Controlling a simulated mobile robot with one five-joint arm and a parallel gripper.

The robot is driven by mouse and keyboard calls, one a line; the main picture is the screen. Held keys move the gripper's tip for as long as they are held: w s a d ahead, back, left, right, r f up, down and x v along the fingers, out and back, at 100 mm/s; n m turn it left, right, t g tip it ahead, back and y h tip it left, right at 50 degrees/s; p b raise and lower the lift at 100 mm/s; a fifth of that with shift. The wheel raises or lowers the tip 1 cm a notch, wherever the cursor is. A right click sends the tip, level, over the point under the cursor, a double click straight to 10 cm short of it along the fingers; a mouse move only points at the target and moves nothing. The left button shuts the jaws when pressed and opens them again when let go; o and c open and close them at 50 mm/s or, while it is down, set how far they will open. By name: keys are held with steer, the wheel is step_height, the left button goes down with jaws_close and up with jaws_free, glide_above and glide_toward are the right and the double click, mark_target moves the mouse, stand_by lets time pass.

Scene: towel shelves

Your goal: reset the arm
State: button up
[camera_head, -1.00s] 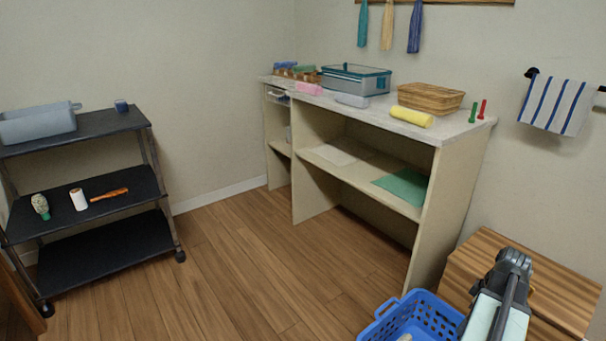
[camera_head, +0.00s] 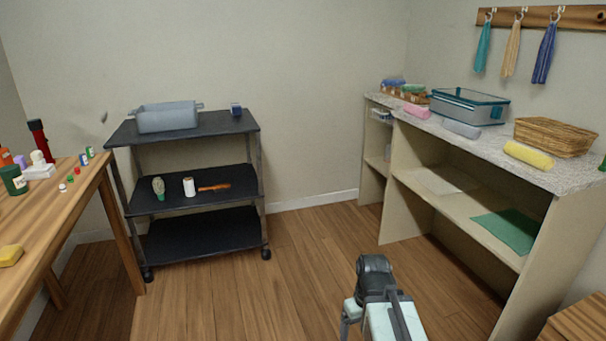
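My arm (camera_head: 376,300) shows at the bottom of the head view, right of centre, over the wooden floor. A dark joint is at its top and pale links run down out of the frame. I cannot make out the gripper's fingertips, so its opening is hidden from me. No object is seen touching the visible part of the arm.
A black three-tier cart (camera_head: 190,222) stands by the back wall. A wooden table (camera_head: 82,205) with small items is at the left. A shelf counter (camera_head: 455,205) with rolled towels and baskets is at the right. The floor between is clear.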

step_height(320, 180, up, 38)
steer(key=m+p, duration=0.3)
steer(key=p, duration=3.5)
steer(key=shift+m, duration=0.3)
steer(key=shift+s+d, duration=0.1)
steer(key=shift+d, duration=0.1)
